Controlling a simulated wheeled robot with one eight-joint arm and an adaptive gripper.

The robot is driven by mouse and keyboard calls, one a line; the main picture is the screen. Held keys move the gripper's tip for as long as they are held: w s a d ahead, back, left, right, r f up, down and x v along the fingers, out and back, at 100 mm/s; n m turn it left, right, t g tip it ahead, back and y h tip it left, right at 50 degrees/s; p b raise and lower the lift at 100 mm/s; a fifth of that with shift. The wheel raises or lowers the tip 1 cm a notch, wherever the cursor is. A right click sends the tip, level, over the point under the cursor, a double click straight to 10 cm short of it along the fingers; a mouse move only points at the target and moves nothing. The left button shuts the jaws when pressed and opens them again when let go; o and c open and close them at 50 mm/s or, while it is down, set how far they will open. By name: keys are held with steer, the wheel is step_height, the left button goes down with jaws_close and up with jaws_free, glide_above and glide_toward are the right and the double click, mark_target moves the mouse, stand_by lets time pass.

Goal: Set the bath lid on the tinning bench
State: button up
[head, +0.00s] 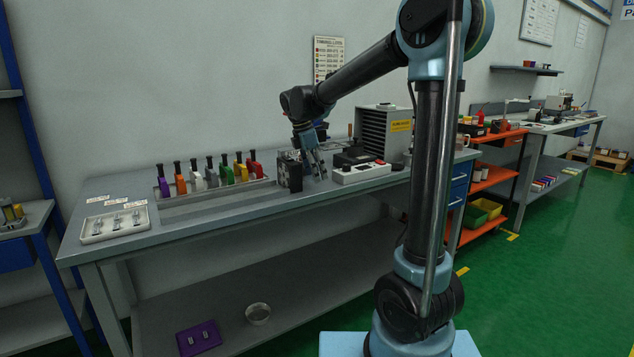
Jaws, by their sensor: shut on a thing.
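My gripper (317,168) is low over the tinning bench (235,213), just left of a white unit with a black top (361,172). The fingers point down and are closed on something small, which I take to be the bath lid. The lid's outline is too small and too covered by the fingers to make out. I cannot tell whether it touches the bench top. A dark box (289,172) stands close to the left of the fingers.
A rack of several coloured-handled tools (212,182) runs along the back of the bench. A white tray (115,223) sits at its left end. A grey louvred box (384,132) stands behind the white unit. The front strip of the bench top, left of the dark box, is clear.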

steer(key=shift+w+a, duration=0.2)
steer(key=shift+w, duration=0.05)
steer(key=shift+f, duration=1.75)
steer(key=o, duration=0.9)
